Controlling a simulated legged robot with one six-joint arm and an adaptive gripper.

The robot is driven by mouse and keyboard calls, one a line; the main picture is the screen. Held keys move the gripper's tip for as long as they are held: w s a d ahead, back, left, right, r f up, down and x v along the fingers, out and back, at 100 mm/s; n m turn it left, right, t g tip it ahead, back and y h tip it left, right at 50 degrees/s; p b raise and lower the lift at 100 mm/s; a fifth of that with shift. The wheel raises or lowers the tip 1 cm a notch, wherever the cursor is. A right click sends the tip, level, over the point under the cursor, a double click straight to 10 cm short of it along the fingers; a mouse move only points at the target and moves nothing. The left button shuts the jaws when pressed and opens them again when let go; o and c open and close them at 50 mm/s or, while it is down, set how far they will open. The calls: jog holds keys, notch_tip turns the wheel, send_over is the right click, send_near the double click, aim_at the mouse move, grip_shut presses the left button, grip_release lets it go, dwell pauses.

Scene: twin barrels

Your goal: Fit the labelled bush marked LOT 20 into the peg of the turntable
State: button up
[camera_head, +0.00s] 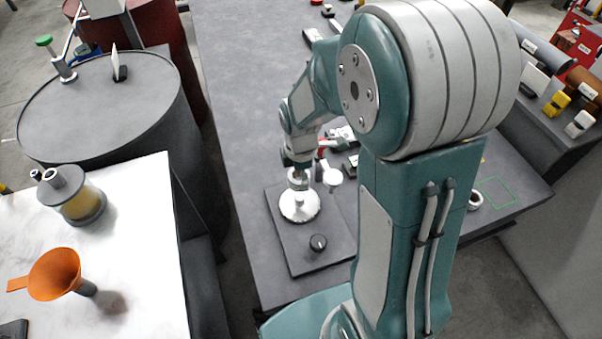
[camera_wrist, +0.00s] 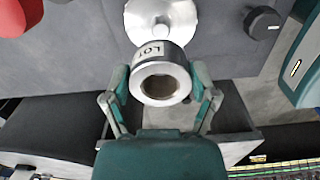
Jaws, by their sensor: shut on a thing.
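My gripper (camera_wrist: 160,88) is shut on a silver ring-shaped bush (camera_wrist: 158,60) with a white label. The label reads LOT; its number is not legible. In the head view the bush (camera_head: 298,181) is small below my gripper (camera_head: 298,168), over the pale round turntable (camera_head: 300,208). The turntable disc (camera_wrist: 183,18) also shows behind the bush in the wrist view.
The turntable's dark base carries a black knob (camera_head: 318,242). Another metal ring (camera_head: 475,199) lies to the right near a green outlined square (camera_head: 497,192). Tools lie behind the turntable. A barrel (camera_head: 100,105) and a white table with an orange funnel (camera_head: 55,273) stand at left.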

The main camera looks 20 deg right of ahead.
aim_at(301, 197)
jog(key=shift+a, duration=0.15)
jog(key=shift+d+f, duration=0.2)
jog(key=shift+f, duration=2.7)
jog(key=shift+f, duration=1.45)
jog(key=shift+r, duration=1.2)
jog(key=shift+f, duration=1.4)
dwell(0.9)
